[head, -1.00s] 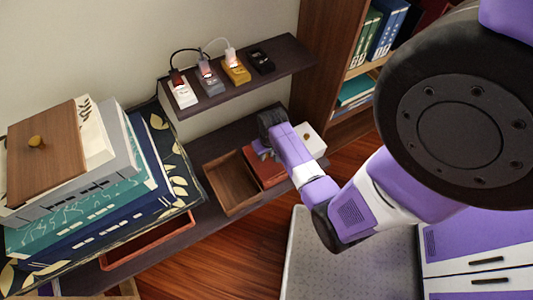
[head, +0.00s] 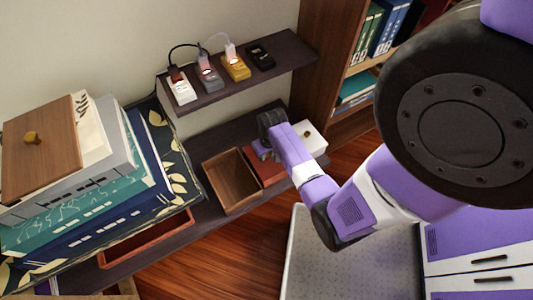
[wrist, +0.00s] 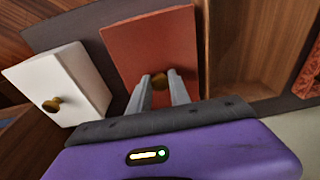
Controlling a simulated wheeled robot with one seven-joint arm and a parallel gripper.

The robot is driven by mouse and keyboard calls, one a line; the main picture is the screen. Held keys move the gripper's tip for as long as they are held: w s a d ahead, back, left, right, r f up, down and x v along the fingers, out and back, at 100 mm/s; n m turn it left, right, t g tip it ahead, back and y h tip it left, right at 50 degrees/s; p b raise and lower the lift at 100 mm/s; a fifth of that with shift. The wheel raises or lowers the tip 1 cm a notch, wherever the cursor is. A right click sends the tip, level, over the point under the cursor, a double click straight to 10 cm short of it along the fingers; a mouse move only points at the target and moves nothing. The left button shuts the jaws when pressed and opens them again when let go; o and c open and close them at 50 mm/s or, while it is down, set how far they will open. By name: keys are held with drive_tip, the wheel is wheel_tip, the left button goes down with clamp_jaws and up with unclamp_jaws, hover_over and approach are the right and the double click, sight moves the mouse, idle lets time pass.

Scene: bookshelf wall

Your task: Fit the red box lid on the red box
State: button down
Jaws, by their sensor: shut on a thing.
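The red box lid (wrist: 150,45) is a flat red panel with a gold knob (wrist: 160,80). In the wrist view my gripper (wrist: 158,88) has its two fingers closed on the knob. In the head view my gripper (head: 265,148) is over the lower shelf, and the red lid (head: 264,167) shows partly below it, between an open wooden box and a white box. The red box under the lid cannot be made out, so I cannot tell whether the lid is seated or slightly raised.
The open wooden box (head: 230,183) stands close on the left of the lid, and the white box (head: 311,137) close on the right. An upper shelf (head: 285,62) with small chargers hangs behind. Stacked books (head: 110,200) fill the left, above a red-rimmed tray (head: 140,240).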

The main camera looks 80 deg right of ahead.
sight(268, 161)
drive_tip(key=c, duration=1.1)
unclamp_jaws()
drive_tip(key=shift+s+a+r+p, duration=0.15)
drive_tip(key=shift+r+p, duration=0.15)
drive_tip(key=shift+r, duration=1)
drive_tip(key=shift+s+a+r+p, duration=0.1)
drive_tip(key=shift+r+p, duration=0.25)
drive_tip(key=shift+r, duration=0.9)
drive_tip(key=shift+s+a+r+p, duration=0.15)
drive_tip(key=shift+r+p, duration=0.15)
drive_tip(key=shift+r, duration=1)
